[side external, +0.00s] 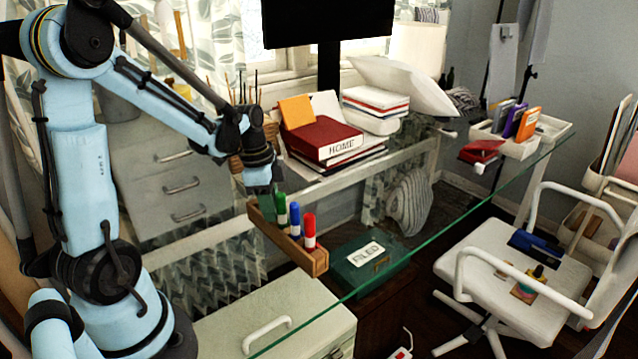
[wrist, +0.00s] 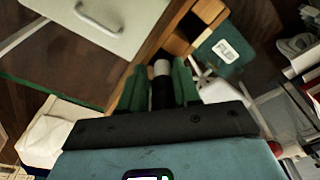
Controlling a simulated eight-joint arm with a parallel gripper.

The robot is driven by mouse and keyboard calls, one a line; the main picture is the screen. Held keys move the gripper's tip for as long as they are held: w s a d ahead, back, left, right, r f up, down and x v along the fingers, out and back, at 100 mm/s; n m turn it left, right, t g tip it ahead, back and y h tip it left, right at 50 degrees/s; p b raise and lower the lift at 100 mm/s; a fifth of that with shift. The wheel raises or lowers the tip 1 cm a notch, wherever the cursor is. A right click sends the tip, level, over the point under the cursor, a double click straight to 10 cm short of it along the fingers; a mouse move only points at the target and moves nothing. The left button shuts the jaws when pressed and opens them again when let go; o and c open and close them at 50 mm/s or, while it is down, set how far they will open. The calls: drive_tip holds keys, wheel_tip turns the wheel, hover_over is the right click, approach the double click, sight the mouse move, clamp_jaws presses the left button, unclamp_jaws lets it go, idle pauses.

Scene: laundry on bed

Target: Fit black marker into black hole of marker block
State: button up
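My gripper (side external: 264,190) points down at the left end of the wooden marker block (side external: 314,262) in the side view. In the wrist view its green fingers (wrist: 160,88) stand on either side of the black marker (wrist: 162,92), shut on it. The marker's far end is whitish. The black hole is not clearly visible. I cannot tell whether the marker's lower end touches the block.
The block is on a glass desk with a green edge (side external: 420,235). A red book (side external: 322,138) lies on a stack behind. A green box labelled FILED (side external: 368,262) and a pale drawer cabinet (side external: 270,315) are lower down. A white chair (side external: 515,290) stands at right.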

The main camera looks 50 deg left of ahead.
wheel_tip(320, 180, up, 12)
drive_tip(key=s+a, duration=0.1)
drive_tip(key=d+f+n+t, duration=0.1)
drive_tip(key=d+n+t, duration=0.1)
drive_tip(key=d, duration=0.2)
drive_tip(key=s+d+f+n+t+y, duration=0.1)
drive_tip(key=d+n, duration=0.2)
drive_tip(key=d, duration=0.2)
drive_tip(key=d+f+n+t, duration=0.1)
drive_tip(key=d+n+t, duration=0.1)
drive_tip(key=d, duration=0.3)
drive_tip(key=shift+s+d+n+t, duration=0.25)
drive_tip(key=shift+s+n+t, duration=0.05)
drive_tip(key=shift+n, duration=0.1)
drive_tip(key=shift+d+f+n, duration=0.1)
drive_tip(key=shift+d+n, duration=0.2)
drive_tip(key=shift+d, duration=0.05)
idle(0.6)
